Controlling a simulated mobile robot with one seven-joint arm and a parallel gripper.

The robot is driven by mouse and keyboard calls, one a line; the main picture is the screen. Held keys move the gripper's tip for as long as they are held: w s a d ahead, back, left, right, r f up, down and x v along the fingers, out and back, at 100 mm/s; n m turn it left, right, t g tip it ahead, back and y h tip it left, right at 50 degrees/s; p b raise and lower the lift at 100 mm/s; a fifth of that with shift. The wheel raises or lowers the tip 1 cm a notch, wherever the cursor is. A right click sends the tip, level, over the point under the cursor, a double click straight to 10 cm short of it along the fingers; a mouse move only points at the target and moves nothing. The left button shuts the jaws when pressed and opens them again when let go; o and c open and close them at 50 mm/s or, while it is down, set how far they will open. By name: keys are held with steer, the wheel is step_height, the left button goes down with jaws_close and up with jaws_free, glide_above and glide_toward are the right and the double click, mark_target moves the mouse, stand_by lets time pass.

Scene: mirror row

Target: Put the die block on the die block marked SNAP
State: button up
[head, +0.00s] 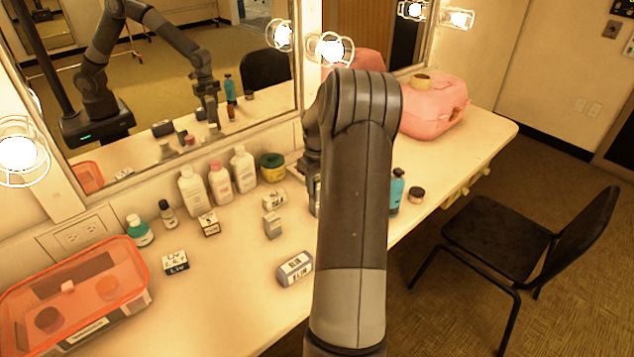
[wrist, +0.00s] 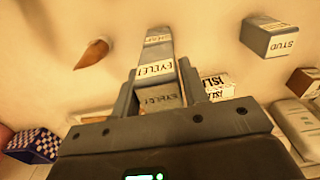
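In the wrist view a grey die block (wrist: 160,98) with white labels that seem to read EYELET is between the fingers of my gripper (wrist: 158,80). The fingers lie close along both its sides. Just beyond it is a narrow grey shape with a small label (wrist: 158,38), too blurred to read surely as SNAP. I cannot tell whether the two touch. A small grey block (head: 272,225) stands on the counter left of my arm.
A block marked STUD (wrist: 275,40) stands to the right in the wrist view. The mirror (head: 170,80) rises behind.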

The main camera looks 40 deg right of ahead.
mark_target(317, 177)
steer(key=o, duration=0.4)
steer(key=shift+c, duration=0.2)
step_height(317, 177, up, 12)
steer(key=s+a+r+h, duration=0.1)
steer(key=a+r, duration=0.6)
steer(key=a, duration=0.5)
steer(key=s+a+r+t, duration=0.1)
steer(key=s+a+r, duration=0.2)
steer(key=a, duration=0.3)
steer(key=s+a+r+t, duration=0.1)
steer(key=s+a+r, duration=0.15)
steer(key=a, duration=0.35)
steer(key=s+a+f+t+y, duration=0.1)
steer(key=s+a+f+t, duration=0.1)
steer(key=s+a, duration=1.2)
steer(key=s+t, duration=0.1)
steer(key=s, duration=0.2)
steer(key=shift+s+a+f+t, duration=0.25)
steer(key=shift+f+t, duration=0.05)
steer(key=shift+f, duration=0.1)
